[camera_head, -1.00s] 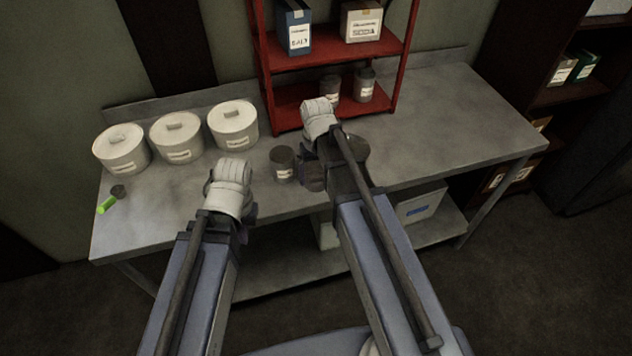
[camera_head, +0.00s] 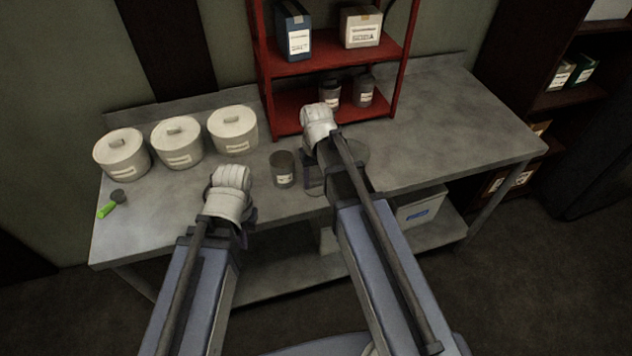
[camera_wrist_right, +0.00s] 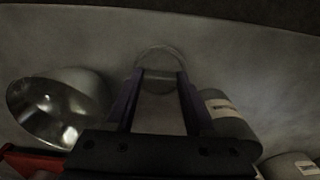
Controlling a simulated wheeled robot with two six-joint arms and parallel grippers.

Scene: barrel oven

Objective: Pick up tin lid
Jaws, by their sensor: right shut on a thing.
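The tin lid (camera_wrist_right: 160,58) shows as a thin round disc at the fingertips of my right gripper (camera_wrist_right: 162,78) in the right wrist view. That gripper is shut on it. In the head view my right gripper (camera_head: 314,178) is over the table, just right of a small grey labelled tin (camera_head: 283,172), which stands upright with a lidless-looking top. The tin also shows right of the fingers in the wrist view (camera_wrist_right: 232,118). My left gripper (camera_head: 246,218) is at the table's front edge; its fingers are mostly hidden behind the wrist.
A shiny metal bowl (camera_wrist_right: 62,108) is beside the right gripper, partly hidden by my wrist in the head view. Several white lidded canisters and a small green-handled tool (camera_head: 107,210) are at left. A red shelf (camera_head: 290,122) stands behind. The table's right side is clear.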

